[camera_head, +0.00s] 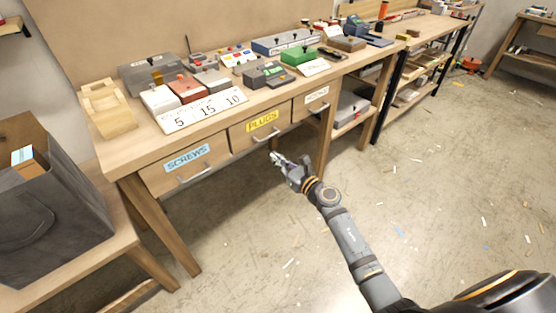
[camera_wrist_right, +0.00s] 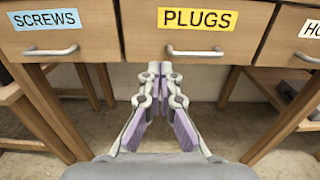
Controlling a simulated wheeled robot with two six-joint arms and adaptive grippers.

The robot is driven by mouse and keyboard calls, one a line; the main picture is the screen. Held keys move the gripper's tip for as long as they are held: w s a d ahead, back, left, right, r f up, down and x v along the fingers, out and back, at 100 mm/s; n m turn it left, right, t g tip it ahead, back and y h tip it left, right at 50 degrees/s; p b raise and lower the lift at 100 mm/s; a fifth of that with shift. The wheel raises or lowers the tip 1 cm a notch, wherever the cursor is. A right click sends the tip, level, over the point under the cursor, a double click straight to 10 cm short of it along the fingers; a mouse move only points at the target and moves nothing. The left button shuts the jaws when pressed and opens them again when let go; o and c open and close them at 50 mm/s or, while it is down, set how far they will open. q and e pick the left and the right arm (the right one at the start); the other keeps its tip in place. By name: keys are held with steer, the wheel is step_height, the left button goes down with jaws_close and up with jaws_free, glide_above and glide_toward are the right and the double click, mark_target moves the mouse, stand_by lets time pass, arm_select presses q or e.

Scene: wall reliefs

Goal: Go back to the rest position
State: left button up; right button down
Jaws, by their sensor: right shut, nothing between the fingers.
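My right gripper (camera_head: 278,160) is shut and empty in front of the wooden workbench, a little below the drawer labelled PLUGS (camera_head: 262,124). In the right wrist view my right gripper (camera_wrist_right: 160,70) points at the bench, its fingertips together just below and left of the PLUGS drawer handle (camera_wrist_right: 195,52). The fingers look apart from the handle. The SCREWS drawer (camera_head: 187,168) is to the left and a third labelled drawer (camera_head: 317,95) to the right; all three look closed. My left gripper is not in view.
The workbench top holds several boxes and a white card reading 5 15 10 (camera_head: 205,110). A dark grey bin (camera_head: 60,225) stands on a low wooden table at the left. A shelving bench (camera_head: 410,65) stands further right. The floor (camera_head: 450,180) is open, with small scattered scraps.

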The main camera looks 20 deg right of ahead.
steer(key=s+d+f+m+g+h, duration=0.25)
steer(key=s+f+m, duration=0.25)
steer(key=f+m, duration=0.45)
steer(key=s+d+f+m+g+h, duration=0.15)
steer(key=s+d+f+m, duration=0.35)
steer(key=f, duration=0.7)
steer(key=s+d+f+m+g+h, duration=0.1)
steer(key=s+d+f+m+h, duration=0.15)
steer(key=s+f+m, duration=0.55)
steer(key=s+f+m+g+h, duration=0.2)
steer(key=s+f+m+g, duration=0.2)
steer(key=s+f+m, duration=0.55)
steer(key=s+f+m+g, duration=0.35)
steer(key=s+f, duration=0.25)
steer(key=s, duration=0.5)
steer(key=s+f+m+g, duration=0.2)
steer(key=s+f+m, duration=0.25)
steer(key=s, duration=0.75)
steer(key=d+p+v, duration=0.1)
steer(key=p+v, duration=1.1)
steer(key=p, duration=0.2)
steer(key=shift+s+a+r+g+y, duration=0.15)
steer(key=shift+r+g+y, duration=0.2)
steer(key=shift+r+g, duration=0.1)
